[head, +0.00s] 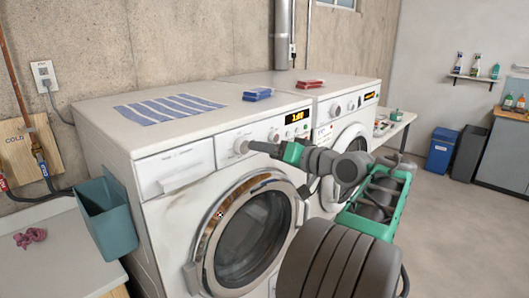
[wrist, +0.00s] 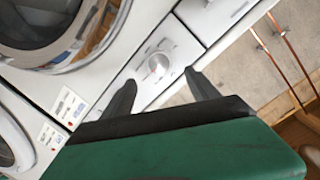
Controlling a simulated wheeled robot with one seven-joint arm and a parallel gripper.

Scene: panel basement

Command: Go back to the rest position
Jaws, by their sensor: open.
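My gripper (head: 254,147) reaches leftward in front of the nearer washing machine (head: 180,240), close to its control panel. In the wrist view the two dark fingers of my gripper (wrist: 161,80) are apart, with nothing held between them. The round program knob (wrist: 157,66) shows just beyond the gap between the fingertips. In the head view the knob (head: 241,146) is right by the fingertips; I cannot tell whether they touch it. The display beside the knob is lit orange. The washer's round door (head: 250,230) looks shut.
A second washer (head: 345,120) stands to the right. A striped blue cloth (head: 168,108), a blue item (head: 257,94) and a red item (head: 309,85) lie on top. A teal bin (head: 107,213) hangs at the left. The floor (head: 460,235) at right is clear.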

